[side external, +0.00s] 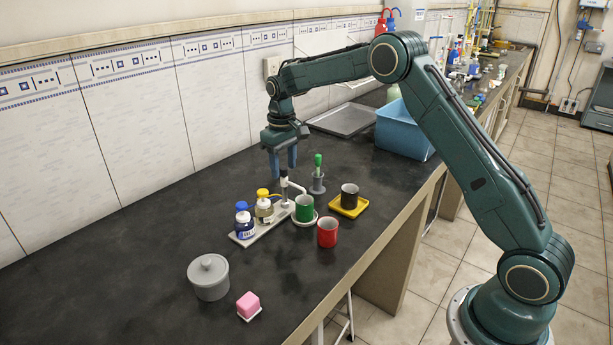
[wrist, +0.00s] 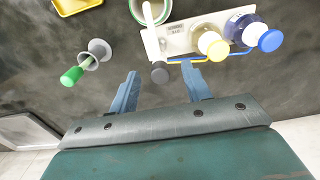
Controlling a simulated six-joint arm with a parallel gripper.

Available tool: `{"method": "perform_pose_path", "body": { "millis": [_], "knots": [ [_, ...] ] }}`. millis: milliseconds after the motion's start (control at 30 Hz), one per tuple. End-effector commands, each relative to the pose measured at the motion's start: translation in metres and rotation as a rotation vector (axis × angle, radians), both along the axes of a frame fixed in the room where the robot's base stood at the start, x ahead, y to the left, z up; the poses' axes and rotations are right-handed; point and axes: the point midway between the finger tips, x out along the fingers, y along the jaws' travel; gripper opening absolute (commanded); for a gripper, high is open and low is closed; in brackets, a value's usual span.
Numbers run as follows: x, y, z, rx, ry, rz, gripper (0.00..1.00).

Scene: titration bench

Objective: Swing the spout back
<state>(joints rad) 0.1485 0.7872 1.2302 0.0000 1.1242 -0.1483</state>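The white spout (side external: 297,187) reaches from the top of a dark-capped post (side external: 284,192) to above the green cup (side external: 305,211). In the wrist view the spout (wrist: 151,42) runs from the dark cap (wrist: 160,73) to over the green cup's rim. The post stands on a pale base plate (side external: 244,239) that also carries bottles. My gripper (side external: 283,174) is above and close to the post, fingers pointing down. In the wrist view its fingers (wrist: 160,72) are apart, with the dark cap showing between their tips. Nothing is visibly held; whether a finger touches the cap is unclear.
Yellow-capped (side external: 263,209) and blue-capped (side external: 244,224) bottles stand left of the post. A grey holder with a green-handled tool (side external: 318,163) stands behind right. A red cup (side external: 327,232), black cup (side external: 349,196) on a yellow tray, grey lidded jar (side external: 208,279) and pink block (side external: 248,305) stand nearby.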

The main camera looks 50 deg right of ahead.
Motion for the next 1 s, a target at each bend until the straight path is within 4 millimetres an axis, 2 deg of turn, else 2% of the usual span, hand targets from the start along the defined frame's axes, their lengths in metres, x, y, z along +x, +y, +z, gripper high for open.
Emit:
{"method": "perform_pose_path", "body": {
  "millis": [33, 200, 567, 1000],
  "knots": [
    [0.0000, 0.0000, 0.0001, 0.000, 0.000, 0.000, 0.38],
    [0.0000, 0.0000, 0.0002, 0.000, 0.000, 0.000, 0.08],
    [0.0000, -0.0001, 0.0004, 0.000, 0.000, 0.075, 0.08],
    [0.0000, -0.0002, 0.0006, 0.000, -0.001, 0.413, 0.08]
  ]
}}
